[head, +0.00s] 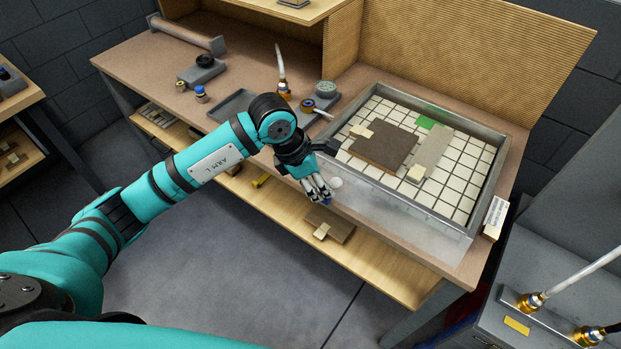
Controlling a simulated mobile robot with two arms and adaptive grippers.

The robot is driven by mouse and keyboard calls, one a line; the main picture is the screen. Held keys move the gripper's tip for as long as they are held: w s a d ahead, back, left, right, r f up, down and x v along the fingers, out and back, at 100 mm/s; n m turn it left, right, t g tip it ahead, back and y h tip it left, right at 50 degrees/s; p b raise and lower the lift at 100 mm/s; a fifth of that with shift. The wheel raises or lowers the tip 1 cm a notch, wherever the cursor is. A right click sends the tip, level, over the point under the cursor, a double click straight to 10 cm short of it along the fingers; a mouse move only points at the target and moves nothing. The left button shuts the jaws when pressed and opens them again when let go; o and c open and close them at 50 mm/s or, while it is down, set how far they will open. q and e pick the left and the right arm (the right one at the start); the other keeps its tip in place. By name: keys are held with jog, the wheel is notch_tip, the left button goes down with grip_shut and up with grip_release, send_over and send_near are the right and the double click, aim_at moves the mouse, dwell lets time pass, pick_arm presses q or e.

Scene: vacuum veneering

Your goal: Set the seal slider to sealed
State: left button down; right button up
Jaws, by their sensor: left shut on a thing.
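My left gripper (319,190) reaches in from the left and points down at the front left corner of the vacuum tray (400,208). Its fingers are shut on a small part at the table's front edge, which I take to be the seal slider; the fingers hide most of it, so its position cannot be read. A white round knob (336,183) shows just right of the fingertips. The tray has a grey rim and a white gridded bed. A brown panel (382,146) and a grey-beige strip (430,152) lie on the bed. My right gripper is not in view.
A green patch (426,123) and small light blocks (416,173) are on the bed. A gauge unit (325,90) stands behind my left wrist. A lower shelf (385,265) holds a brown board (329,223). A grey cabinet with brass fittings (530,301) stands at right.

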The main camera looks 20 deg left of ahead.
pick_arm(q)
jog(key=shift+a, duration=0.1)
jog(key=c, duration=1.1)
grip_release()
jog(key=shift+o, duration=0.2)
jog(key=shift+r, duration=0.15)
jog(key=v, duration=1.1)
jog(key=shift+a+r, duration=0.2)
jog(key=shift+r, duration=0.15)
jog(key=shift+s, duration=0.1)
